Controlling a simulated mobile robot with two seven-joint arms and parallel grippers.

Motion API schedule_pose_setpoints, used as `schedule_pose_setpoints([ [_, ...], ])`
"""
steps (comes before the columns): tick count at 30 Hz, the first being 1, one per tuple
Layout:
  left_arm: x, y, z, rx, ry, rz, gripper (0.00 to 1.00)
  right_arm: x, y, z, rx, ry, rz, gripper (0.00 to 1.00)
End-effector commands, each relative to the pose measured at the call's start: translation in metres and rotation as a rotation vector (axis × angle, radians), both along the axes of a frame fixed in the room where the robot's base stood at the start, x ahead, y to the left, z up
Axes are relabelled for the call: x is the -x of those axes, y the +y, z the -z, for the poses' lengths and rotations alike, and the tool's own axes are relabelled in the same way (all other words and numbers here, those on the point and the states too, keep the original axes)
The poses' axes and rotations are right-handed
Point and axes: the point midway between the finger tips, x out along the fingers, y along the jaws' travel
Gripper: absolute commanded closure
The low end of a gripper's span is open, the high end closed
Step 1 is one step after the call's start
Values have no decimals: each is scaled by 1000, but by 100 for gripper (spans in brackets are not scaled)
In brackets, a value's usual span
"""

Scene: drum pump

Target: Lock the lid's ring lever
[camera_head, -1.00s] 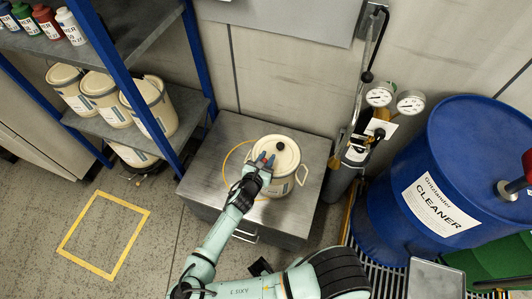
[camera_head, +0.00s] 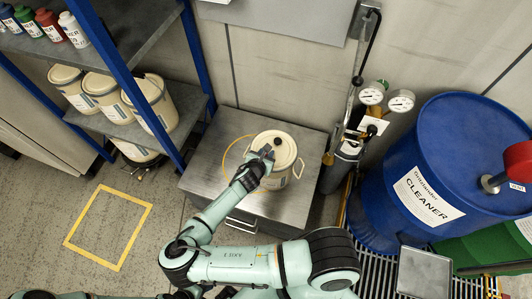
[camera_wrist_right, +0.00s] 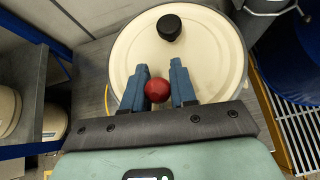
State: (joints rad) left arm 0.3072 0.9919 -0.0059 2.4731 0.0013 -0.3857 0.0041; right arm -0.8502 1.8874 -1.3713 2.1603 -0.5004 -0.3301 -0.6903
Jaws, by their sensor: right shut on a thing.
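A cream pail with a round lid (camera_head: 288,150) stands on the grey metal cabinet; the lid fills the upper middle of the right wrist view (camera_wrist_right: 215,45). A black cap (camera_wrist_right: 169,27) sits on the lid. My right gripper (camera_head: 266,153) is over the near left part of the lid. In the right wrist view its blue fingers (camera_wrist_right: 160,84) are shut on the red ball knob (camera_wrist_right: 157,90) of the ring lever, at the lid's near edge. The lever's arm is hidden beneath the gripper. My left gripper is not seen.
The grey cabinet (camera_head: 215,180) has some bare top around the pail. A blue-framed shelf with several pails (camera_head: 150,104) stands at left. A gas cylinder with gauges (camera_head: 372,93) and a blue drum (camera_head: 450,150) stand at right. A yellow square (camera_head: 110,228) marks the floor.

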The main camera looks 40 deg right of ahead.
Motion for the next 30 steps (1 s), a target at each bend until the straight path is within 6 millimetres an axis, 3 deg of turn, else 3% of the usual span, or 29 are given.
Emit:
schedule_pose_setpoints([
  [2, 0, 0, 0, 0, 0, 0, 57, 1, 0, 0, 0, 2, 0, 100],
  [3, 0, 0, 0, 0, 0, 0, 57, 0, 0, 1, 0, 2, 0, 64],
  [4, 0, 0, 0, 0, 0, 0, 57, 1, 0, 0, 0, 2, 0, 56],
  [17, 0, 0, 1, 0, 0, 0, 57, 3, 9, -6, -2, -1, -1, 56],
  [30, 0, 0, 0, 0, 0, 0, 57, 35, 78, -59, -4, -1, -2, 56],
])
